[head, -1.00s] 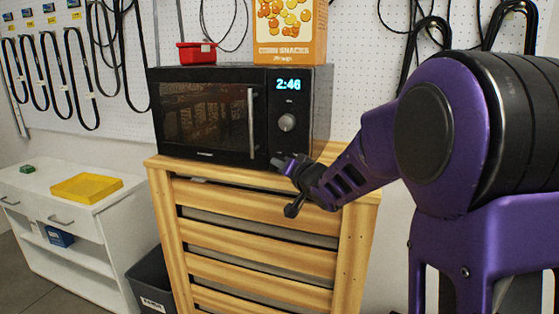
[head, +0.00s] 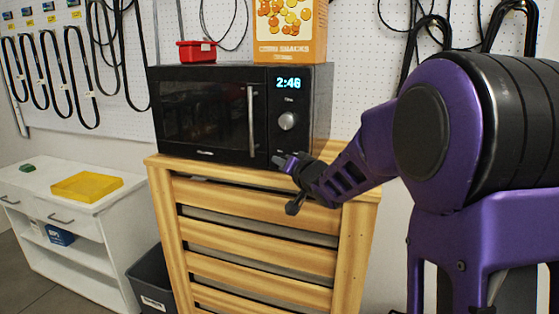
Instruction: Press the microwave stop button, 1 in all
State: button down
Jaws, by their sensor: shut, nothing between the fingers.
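A black microwave (head: 200,118) stands on a slatted wooden cabinet (head: 255,193). Its display (head: 288,83) reads about 2:46 in blue, with a round knob (head: 287,121) below it and a vertical silver door handle (head: 251,121) to the left. The door is closed. My gripper (head: 279,160) is shut and empty at the lower edge of the microwave's control panel, below the knob. It covers the bottom of the panel, so the stop button cannot be made out. I cannot tell whether the fingertips touch the panel.
An orange snack box (head: 290,30) and a red bin (head: 196,51) stand on the microwave. A white cabinet (head: 110,210) with a yellow tray (head: 87,186) is at the left. A dark bin (head: 154,283) stands on the floor between the cabinets.

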jog(key=shift+s+a, duration=0.3)
jog(key=shift+s, duration=0.35)
jog(key=shift+s+b, duration=0.1)
jog(key=shift+b, duration=0.2)
jog(key=shift+s+a+b, duration=0.25)
jog(key=shift+s+a, duration=0.05)
jog(key=shift+s, duration=0.45)
jog(key=shift+s+a+b, duration=0.25)
jog(key=shift+s+a, duration=0.1)
jog(key=shift+s, duration=0.4)
jog(key=shift+s+a+b, duration=0.25)
jog(key=shift+s+a, duration=0.05)
jog(key=shift+s, duration=0.45)
jog(key=shift+d, duration=0.1)
